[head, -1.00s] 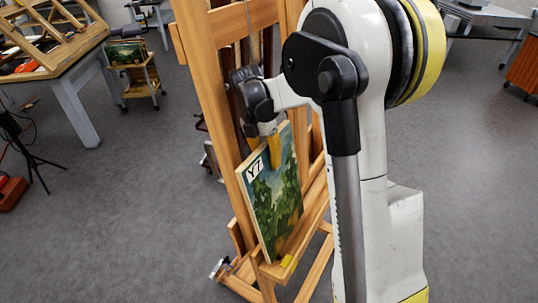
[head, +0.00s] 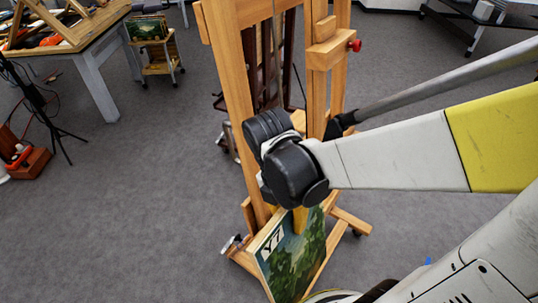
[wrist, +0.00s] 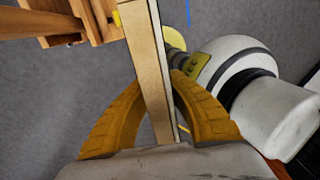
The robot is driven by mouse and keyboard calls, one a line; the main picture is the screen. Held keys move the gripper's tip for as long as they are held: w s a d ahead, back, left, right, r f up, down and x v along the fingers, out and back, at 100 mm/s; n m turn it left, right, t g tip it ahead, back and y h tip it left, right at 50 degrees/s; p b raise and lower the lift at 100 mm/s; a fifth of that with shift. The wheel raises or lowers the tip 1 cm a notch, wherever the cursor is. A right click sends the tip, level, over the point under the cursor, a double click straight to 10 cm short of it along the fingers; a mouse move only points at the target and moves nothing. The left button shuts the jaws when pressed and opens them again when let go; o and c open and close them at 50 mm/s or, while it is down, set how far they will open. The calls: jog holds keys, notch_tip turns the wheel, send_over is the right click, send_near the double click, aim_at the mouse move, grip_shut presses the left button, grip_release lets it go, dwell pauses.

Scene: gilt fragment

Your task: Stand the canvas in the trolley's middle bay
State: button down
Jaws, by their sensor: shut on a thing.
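The canvas (head: 285,268) is a green landscape painting with a white "Y7" label at its top left corner. It is low in the head view, in front of the wooden easel (head: 232,110), and its bottom is cut off by the frame. My gripper (head: 300,222) is shut on its top edge. In the wrist view, my two yellow fingers (wrist: 156,95) press on either side of the canvas's narrow pale edge (wrist: 147,62). I cannot tell whether the canvas touches the easel's ledge. A small wooden trolley (head: 162,68) stands at the back left, with a painting at its top; its bays are too small to make out.
A table (head: 98,80) with wooden frames stands at the left, near the trolley. A black tripod (head: 42,128) and a reddish-brown box (head: 30,165) are at the far left. Open grey floor (head: 150,170) lies between the easel and these.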

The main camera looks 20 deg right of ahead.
jog(key=shift+s+a+r, duration=0.15)
jog(key=shift+s+r, duration=0.05)
jog(key=shift+s, duration=0.35)
notch_tip(320, 180, up, 5)
jog(key=s+d+p, duration=0.1)
jog(key=s+p, duration=0.1)
jog(key=p, duration=0.3)
jog(key=shift+s+d+r+p, duration=0.2)
jog(key=shift+p, duration=0.2)
